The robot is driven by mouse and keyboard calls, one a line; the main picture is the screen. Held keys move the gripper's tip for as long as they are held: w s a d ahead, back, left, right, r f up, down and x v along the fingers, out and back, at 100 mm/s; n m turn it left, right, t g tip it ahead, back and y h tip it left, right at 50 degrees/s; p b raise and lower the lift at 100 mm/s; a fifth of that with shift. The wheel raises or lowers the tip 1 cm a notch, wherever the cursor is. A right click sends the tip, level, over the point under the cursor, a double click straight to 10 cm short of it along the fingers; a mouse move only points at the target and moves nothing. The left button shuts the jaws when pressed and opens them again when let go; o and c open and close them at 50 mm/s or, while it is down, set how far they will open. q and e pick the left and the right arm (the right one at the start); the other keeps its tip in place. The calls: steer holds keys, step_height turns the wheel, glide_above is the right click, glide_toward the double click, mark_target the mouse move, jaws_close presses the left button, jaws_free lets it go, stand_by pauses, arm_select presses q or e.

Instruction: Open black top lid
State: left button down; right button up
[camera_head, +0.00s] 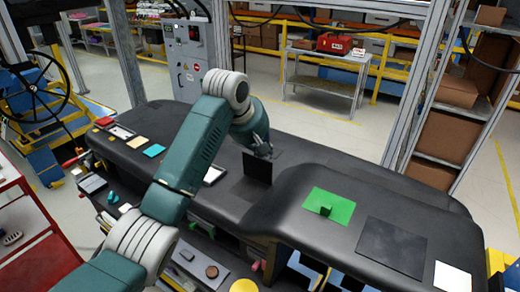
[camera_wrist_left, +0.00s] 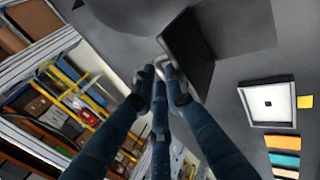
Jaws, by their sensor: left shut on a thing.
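The black top lid (camera_head: 257,168) stands nearly upright on the dark dashboard, left of its raised part. It shows edge-on and tilted in the left wrist view (camera_wrist_left: 190,48). A darker square patch (camera_head: 247,190) lies at its foot on the near side. My left gripper (camera_head: 263,148) is at the lid's top edge, its fingers shut on it. In the left wrist view the dark fingers (camera_wrist_left: 165,76) meet at the lid's edge; the exact contact is partly hidden. My right gripper is not in view.
The dashboard (camera_head: 330,170) carries a green panel (camera_head: 335,206) with a small upright tab, a flat black panel (camera_head: 392,248) and a white one (camera_head: 452,277) at right. A white-framed square (camera_wrist_left: 268,104) and coloured pieces lie left of the lid. A metal post (camera_head: 415,85) stands behind.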

arm_select(q)
steer(key=shift+w+d+r, duration=0.3)
steer(key=shift+d+r, duration=0.2)
steer(key=c, duration=2)
jaws_free()
steer(key=shift+f, duration=0.35)
steer(key=shift+s+f, duration=0.2)
steer(key=shift+s+a+r, duration=0.1)
steer(key=shift+r, duration=0.45)
steer(key=v, duration=1.1)
steer(key=shift+a+r, duration=0.2)
steer(key=shift+a, duration=0.15)
